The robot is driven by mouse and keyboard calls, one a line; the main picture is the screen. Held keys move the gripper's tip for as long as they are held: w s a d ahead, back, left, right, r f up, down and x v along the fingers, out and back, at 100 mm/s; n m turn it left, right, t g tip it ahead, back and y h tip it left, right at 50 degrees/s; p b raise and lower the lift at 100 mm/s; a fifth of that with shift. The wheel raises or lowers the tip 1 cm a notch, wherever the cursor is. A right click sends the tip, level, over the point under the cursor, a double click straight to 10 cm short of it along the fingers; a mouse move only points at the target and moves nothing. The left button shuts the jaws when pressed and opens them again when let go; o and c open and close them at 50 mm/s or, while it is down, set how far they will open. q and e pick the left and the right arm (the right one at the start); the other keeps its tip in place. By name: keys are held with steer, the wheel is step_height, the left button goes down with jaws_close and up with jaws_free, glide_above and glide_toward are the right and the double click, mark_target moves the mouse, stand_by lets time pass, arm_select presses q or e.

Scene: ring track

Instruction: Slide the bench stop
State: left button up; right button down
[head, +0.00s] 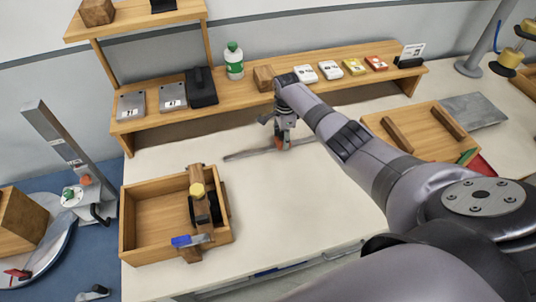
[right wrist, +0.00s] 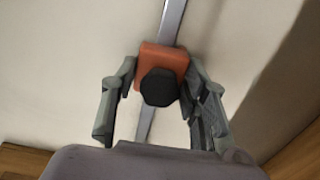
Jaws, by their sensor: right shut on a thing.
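The bench stop is an orange-red block (right wrist: 165,57) with a black knob (right wrist: 159,87), mounted on a straight grey metal rail (right wrist: 172,20). In the head view the rail (head: 245,154) lies on the pale bench top below the back shelf. My right gripper (head: 282,140) points down over the rail, and the stop is mostly hidden by it there. In the right wrist view my right gripper (right wrist: 160,68) has one finger on each side of the orange block, shut on it. The rail runs out beyond the block on both sides. My left gripper is not in view.
A wooden tray with tools (head: 125,220) stands at the front left. Another wooden tray (head: 372,120) is at the right. A wooden shelf (head: 235,92) with boxes and a green-and-white bottle (head: 234,62) runs along the back. The bench top (head: 290,210) between is clear.

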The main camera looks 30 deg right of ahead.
mark_target(300, 141)
steer(key=d, duration=0.2)
steer(key=s+d, duration=0.1)
steer(key=d, duration=0.3)
steer(key=shift+s+d+f+b, duration=0.1)
steer(key=shift+s+d+b, duration=0.05)
steer(key=shift+s+b, duration=0.25)
steer(key=d+b, duration=0.1)
steer(key=d, duration=0.1)
steer(key=s+d, duration=0.1)
steer(key=d, duration=0.1)
steer(key=d+b, duration=0.1)
steer(key=d, duration=0.1)
steer(key=shift+s+d+f+b, duration=0.2)
steer(key=shift+s+d+b, duration=0.1)
steer(key=shift+d, duration=0.1)
steer(key=d+b, duration=0.1)
steer(key=d, duration=0.1)
steer(key=s+d+b, duration=0.1)
steer(key=shift+d+r, duration=0.15)
steer(key=shift+d, duration=0.25)
steer(key=shift+s+d+r, duration=0.15)
steer(key=shift+d+r, duration=0.05)
steer(key=shift+d, duration=0.3)
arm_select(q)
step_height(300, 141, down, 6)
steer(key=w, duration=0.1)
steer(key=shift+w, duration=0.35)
